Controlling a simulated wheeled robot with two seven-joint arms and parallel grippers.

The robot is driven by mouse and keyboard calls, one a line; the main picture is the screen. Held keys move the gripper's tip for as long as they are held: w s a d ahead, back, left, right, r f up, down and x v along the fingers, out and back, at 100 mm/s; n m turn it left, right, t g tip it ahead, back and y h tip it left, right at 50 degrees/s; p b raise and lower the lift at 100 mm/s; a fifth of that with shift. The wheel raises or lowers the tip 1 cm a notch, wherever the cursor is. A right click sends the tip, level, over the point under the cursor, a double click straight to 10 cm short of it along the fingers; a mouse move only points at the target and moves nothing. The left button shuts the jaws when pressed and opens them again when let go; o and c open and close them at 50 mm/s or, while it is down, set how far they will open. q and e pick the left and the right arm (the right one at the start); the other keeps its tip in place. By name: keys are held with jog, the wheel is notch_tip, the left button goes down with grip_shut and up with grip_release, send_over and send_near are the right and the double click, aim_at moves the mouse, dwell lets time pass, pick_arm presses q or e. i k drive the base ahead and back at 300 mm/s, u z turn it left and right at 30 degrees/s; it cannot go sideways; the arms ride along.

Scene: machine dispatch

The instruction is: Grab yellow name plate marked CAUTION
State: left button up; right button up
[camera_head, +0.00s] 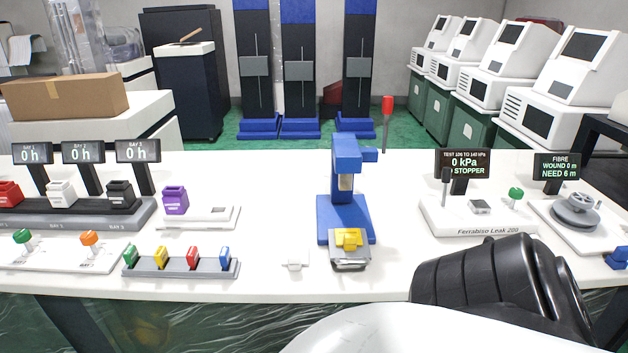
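A yellow piece (348,239) sits on a grey block (350,262) at the foot of a blue press (345,190), in the middle of the table. A smaller yellow piece (161,257) stands in a grey rack (180,268) between green, red and blue ones. No CAUTION lettering is readable on either yellow piece, so I cannot tell which is the name plate. Neither gripper's fingers show. A black ribbed part and a white rounded part of my own body cover the lower right.
A small white piece (295,261) lies left of the press. A leak tester (478,218) and a fibre winder (575,219) stand to the right. A purple block (175,200) and bay displays (83,152) stand to the left.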

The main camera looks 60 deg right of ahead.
aim_at(349, 238)
jog(key=i, duration=1.2)
jog(key=z, duration=2.25)
